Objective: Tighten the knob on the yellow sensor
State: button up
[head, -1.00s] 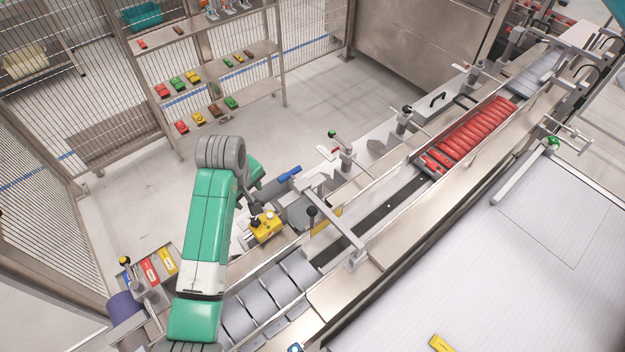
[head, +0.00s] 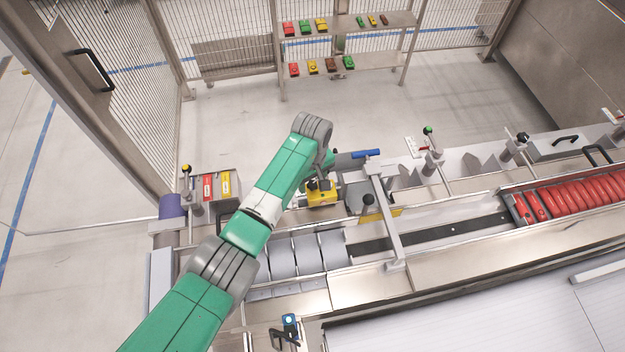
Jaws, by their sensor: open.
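The yellow sensor (head: 322,197) is a small yellow block at the back edge of the conveyor line, left of the grey crossbar bracket. A dark knob-like part (head: 312,186) shows on its top left. My green and grey arm reaches in from the bottom left and bends down at its grey wrist over the sensor. My gripper (head: 326,183) is a small dark shape just at the top of the sensor. It is open. The fingers are small and partly hidden, so I cannot tell whether they touch or surround the knob.
A blue handle (head: 367,154) and a black-knobbed lever (head: 367,200) stand close right of the sensor. A metal crossbar (head: 383,215) spans the conveyor. Red items (head: 570,203) fill the track at right. Red and yellow blocks (head: 217,186) lie left. The floor behind is clear up to the shelf (head: 375,62).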

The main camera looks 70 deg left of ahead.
jog(key=c, duration=1)
jog(key=shift+o, duration=0.2)
jog(key=m+p, duration=0.1)
jog(key=m, duration=0.4)
jog(key=m+p, duration=0.1)
jog(key=m, duration=0.4)
jog(key=shift+m, duration=0.3)
jog(key=m, duration=1)
jog(key=shift+m, duration=2.1)
